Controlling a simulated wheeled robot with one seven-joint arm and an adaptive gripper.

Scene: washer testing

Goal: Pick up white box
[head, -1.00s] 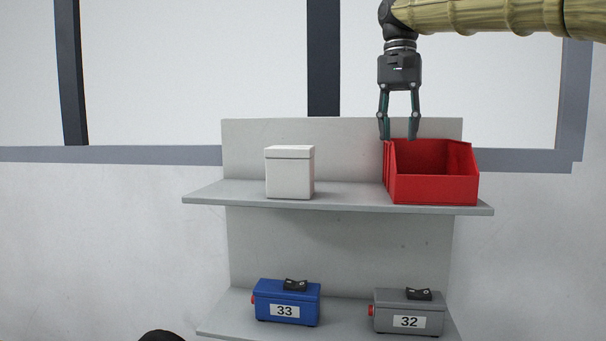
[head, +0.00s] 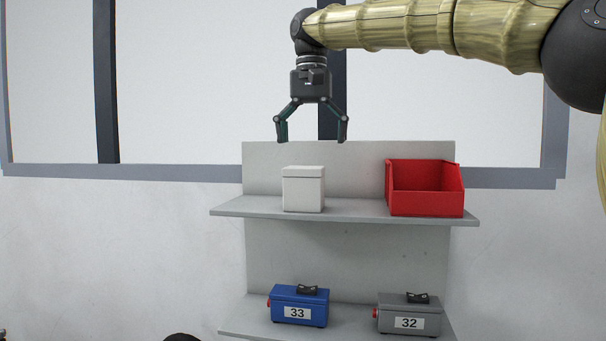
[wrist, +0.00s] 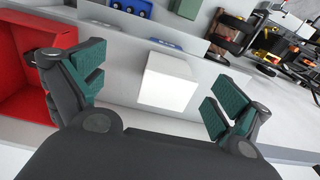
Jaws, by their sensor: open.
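The white box (head: 303,190) with a lid stands upright on the upper shelf, left of its middle. My gripper (head: 311,139) is open and empty, pointing down above the white box, with a gap between fingertips and lid. In the wrist view the white box (wrist: 168,82) shows between the two spread fingers, beyond the fingertips, and my gripper (wrist: 152,92) touches nothing there.
A red open bin (head: 426,196) stands on the upper shelf (head: 352,211) to the right of the box. Below, a blue case marked 33 (head: 299,304) and a grey case marked 32 (head: 408,314) stand on the lower shelf. The upper shelf is clear between box and bin.

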